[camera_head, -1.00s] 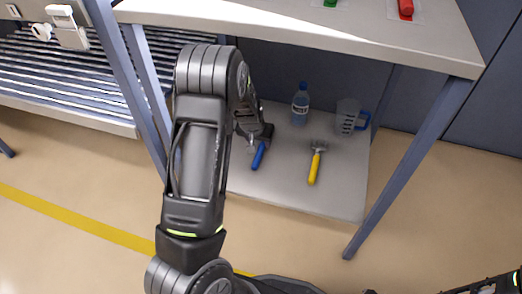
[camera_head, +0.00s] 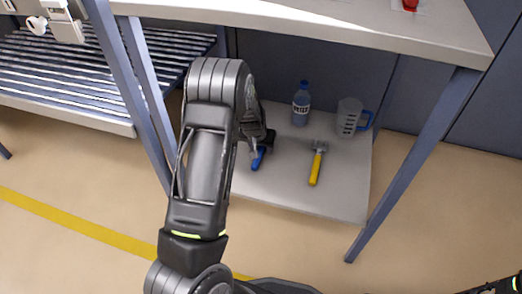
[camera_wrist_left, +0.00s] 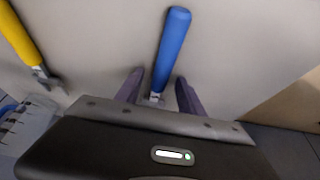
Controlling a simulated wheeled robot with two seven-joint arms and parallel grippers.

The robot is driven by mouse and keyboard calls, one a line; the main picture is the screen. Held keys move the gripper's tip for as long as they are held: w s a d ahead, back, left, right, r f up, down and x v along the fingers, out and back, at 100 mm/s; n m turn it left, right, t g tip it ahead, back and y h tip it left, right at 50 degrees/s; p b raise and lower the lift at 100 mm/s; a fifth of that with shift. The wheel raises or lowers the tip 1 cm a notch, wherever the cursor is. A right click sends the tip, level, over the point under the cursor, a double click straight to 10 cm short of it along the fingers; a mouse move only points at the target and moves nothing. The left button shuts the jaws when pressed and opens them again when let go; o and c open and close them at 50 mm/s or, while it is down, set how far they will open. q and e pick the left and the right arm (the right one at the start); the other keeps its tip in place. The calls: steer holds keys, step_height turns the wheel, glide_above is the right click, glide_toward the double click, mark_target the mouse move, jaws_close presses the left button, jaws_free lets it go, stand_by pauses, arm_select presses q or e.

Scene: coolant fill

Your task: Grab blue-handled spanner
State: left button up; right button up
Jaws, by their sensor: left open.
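The blue-handled spanner (camera_head: 258,158) lies on the lower shelf of the table, partly hidden by my left gripper in the head view. In the left wrist view its blue handle (camera_wrist_left: 172,48) points away from the gripper, and its metal neck lies between the fingers. My left gripper (camera_wrist_left: 158,92) is open, with one finger on each side of the spanner's neck. The spanner's head is hidden behind the gripper body. In the head view my left gripper (camera_head: 264,142) is low over the shelf.
A yellow-handled tool (camera_head: 316,166) lies to the right on the lower shelf (camera_head: 340,202). A water bottle (camera_head: 301,104) and a measuring jug with a blue handle (camera_head: 349,118) stand behind it. The upper tabletop (camera_head: 330,28) and table legs (camera_head: 415,160) surround the space.

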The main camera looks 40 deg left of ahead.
arm_select(q)
steer(key=shift+f, duration=0.1)
steer(key=shift+c, duration=0.3)
jaws_close()
stand_by(0.5)
